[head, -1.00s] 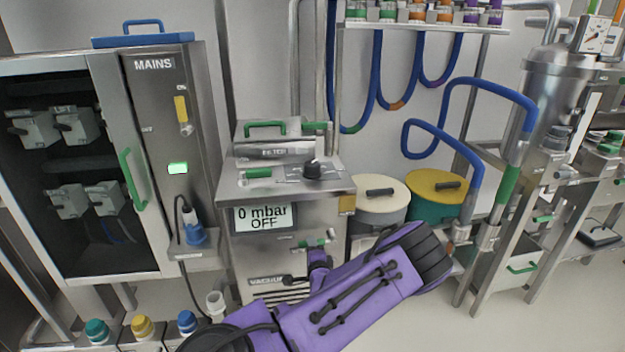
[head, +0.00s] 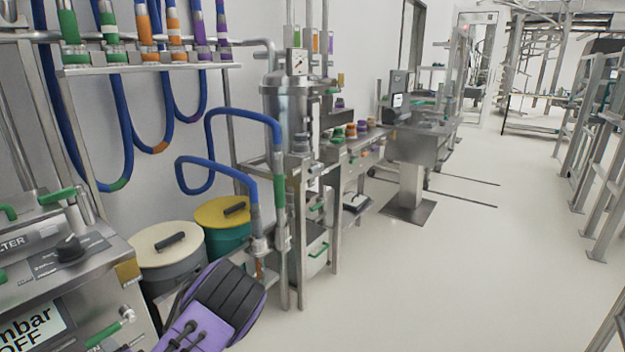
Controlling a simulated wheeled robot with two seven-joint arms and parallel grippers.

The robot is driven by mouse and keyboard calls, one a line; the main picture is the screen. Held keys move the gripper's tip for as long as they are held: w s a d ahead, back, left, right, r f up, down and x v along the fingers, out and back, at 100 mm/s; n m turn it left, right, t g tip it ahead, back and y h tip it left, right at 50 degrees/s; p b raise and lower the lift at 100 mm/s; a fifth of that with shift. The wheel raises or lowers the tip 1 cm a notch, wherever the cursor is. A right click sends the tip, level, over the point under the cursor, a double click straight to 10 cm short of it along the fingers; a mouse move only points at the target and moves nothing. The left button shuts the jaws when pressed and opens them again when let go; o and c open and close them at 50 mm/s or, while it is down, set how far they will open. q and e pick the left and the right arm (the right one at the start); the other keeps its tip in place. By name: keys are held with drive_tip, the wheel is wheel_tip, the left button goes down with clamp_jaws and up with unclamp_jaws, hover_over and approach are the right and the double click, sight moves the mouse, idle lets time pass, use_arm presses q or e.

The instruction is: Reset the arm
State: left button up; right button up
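A purple and black link of one of my arms (head: 225,300) shows at the bottom left of the head view, in front of the vacuum unit and the bins. I cannot tell from this part alone which arm it is. Neither gripper shows, so what they hold is hidden.
The steel vacuum unit (head: 65,270) is at left, its display partly cut off. A cream-lidded bin (head: 165,250) and a yellow-lidded bin (head: 222,218) stand under blue hoses. A steel vessel (head: 290,105) and benches line the wall. The floor (head: 430,290) at right is clear.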

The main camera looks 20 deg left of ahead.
use_arm(q)
drive_tip(key=s+d+f+n+h+p, duration=0.2)
drive_tip(key=s+d+f+n+h, duration=0.3)
drive_tip(key=d, duration=0.9)
drive_tip(key=s+d+f+n+g+h+p, duration=0.1)
drive_tip(key=s+d+f+n+h+p, duration=0.1)
drive_tip(key=s+d+f+n+h, duration=0.3)
drive_tip(key=s+d+f+h, duration=0.1)
drive_tip(key=s+d, duration=0.3)
drive_tip(key=d, duration=0.5)
drive_tip(key=shift+s+d+f+h+p, duration=0.15)
drive_tip(key=shift+f+h+p, duration=0.1)
drive_tip(key=shift+h+p, duration=0.2)
